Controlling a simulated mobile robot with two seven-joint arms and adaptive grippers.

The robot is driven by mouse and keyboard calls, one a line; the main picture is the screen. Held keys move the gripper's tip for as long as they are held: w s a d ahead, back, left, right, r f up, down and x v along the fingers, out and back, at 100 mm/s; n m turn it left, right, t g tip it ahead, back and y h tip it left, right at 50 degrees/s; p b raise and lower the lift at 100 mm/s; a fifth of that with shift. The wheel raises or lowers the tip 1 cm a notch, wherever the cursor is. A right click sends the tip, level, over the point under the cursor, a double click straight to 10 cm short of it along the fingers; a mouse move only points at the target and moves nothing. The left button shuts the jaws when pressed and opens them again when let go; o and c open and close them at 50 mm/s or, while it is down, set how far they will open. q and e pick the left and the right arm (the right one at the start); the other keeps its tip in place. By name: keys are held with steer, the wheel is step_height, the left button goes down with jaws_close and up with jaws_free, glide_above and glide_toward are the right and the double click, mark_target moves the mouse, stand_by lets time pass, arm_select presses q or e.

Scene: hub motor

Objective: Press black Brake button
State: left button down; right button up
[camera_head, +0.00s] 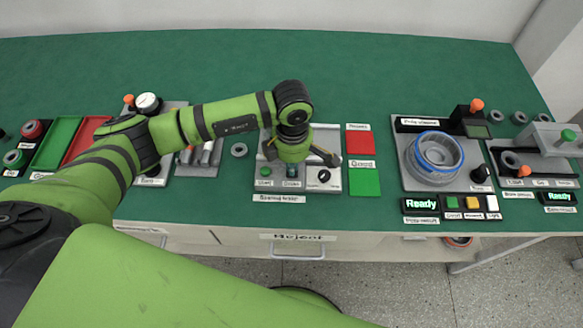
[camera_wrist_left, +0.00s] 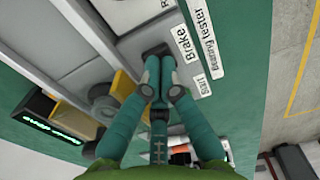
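The bearing tester panel (camera_head: 331,189) stands near the front of the green table. In the left wrist view, the black Brake button (camera_wrist_left: 156,49) shows as a dark patch beside the white "Brake" label (camera_wrist_left: 185,45). My left gripper (camera_wrist_left: 160,68) is shut and empty, with its teal fingertips together at the button's edge, partly hiding it. I cannot tell whether they touch it or whether it is pressed down. In the head view, my left gripper (camera_head: 291,170) points down over the "Brake" label (camera_head: 291,184). My right gripper is not in view.
A green Start button (camera_head: 265,171) is left of the fingertips and a black knob (camera_head: 324,176) is right. Red (camera_head: 360,144) and green (camera_head: 364,183) pads lie further right. A fixture with a blue-rimmed ring (camera_head: 436,150) stands beyond them. The table's back is clear.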

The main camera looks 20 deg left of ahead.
arm_select(q)
step_height(320, 180, up, 6)
steer(key=p, duration=0.3)
steer(key=shift+r, duration=0.1)
step_height(320, 180, up, 7)
steer(key=p, duration=0.3)
steer(key=shift+r+p, duration=0.15)
steer(key=shift+p, duration=0.25)
